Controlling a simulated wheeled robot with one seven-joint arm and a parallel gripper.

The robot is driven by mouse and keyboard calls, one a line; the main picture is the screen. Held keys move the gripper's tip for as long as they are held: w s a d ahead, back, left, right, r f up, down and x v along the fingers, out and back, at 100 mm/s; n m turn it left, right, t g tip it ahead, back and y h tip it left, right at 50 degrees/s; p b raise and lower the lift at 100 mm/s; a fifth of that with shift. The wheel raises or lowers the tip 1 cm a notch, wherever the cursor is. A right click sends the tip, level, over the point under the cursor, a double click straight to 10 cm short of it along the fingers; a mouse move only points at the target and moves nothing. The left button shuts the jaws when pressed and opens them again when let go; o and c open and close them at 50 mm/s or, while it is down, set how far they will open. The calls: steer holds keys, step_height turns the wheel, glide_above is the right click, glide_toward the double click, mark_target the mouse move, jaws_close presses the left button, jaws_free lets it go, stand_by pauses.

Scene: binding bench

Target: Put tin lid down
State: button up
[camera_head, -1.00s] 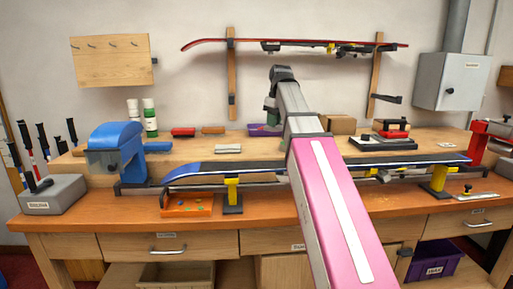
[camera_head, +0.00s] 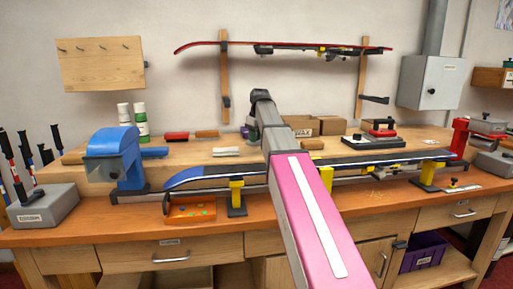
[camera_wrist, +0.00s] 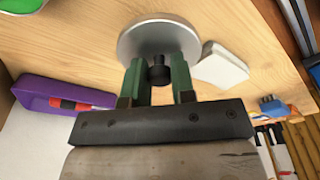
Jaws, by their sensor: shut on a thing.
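The tin lid (camera_wrist: 138,37) is a round silver disc with a dark knob in the wrist view. My gripper (camera_wrist: 161,84) has its two green fingers shut around the knob. The lid is over the pale wooden bench top; I cannot tell whether it touches the wood. In the head view my gripper (camera_head: 251,131) is mostly hidden behind my arm near the back of the bench, and the lid is hidden there. A round green-topped thing with a pale rim (camera_wrist: 17,6) shows at the upper left corner of the wrist view; I cannot tell if it is the tin.
A white block (camera_wrist: 221,66) lies close beside the lid. A purple tray (camera_wrist: 50,92) with red items is at the left of the wrist view. Cardboard boxes (camera_head: 329,125) stand right of my gripper. A blue ski (camera_head: 215,173) runs along the bench front.

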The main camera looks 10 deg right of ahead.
mark_target(257, 152)
steer(key=shift+w+d+f, duration=0.45)
steer(key=shift+d, duration=0.05)
steer(key=shift+f, duration=2)
steer(key=shift+f, duration=0.1)
steer(key=o, duration=0.9)
steer(key=r, duration=0.4)
steer(key=s+d+r, duration=0.1)
steer(key=r, duration=0.7)
steer(key=shift+s+d, duration=0.15)
steer(key=shift+d, duration=0.05)
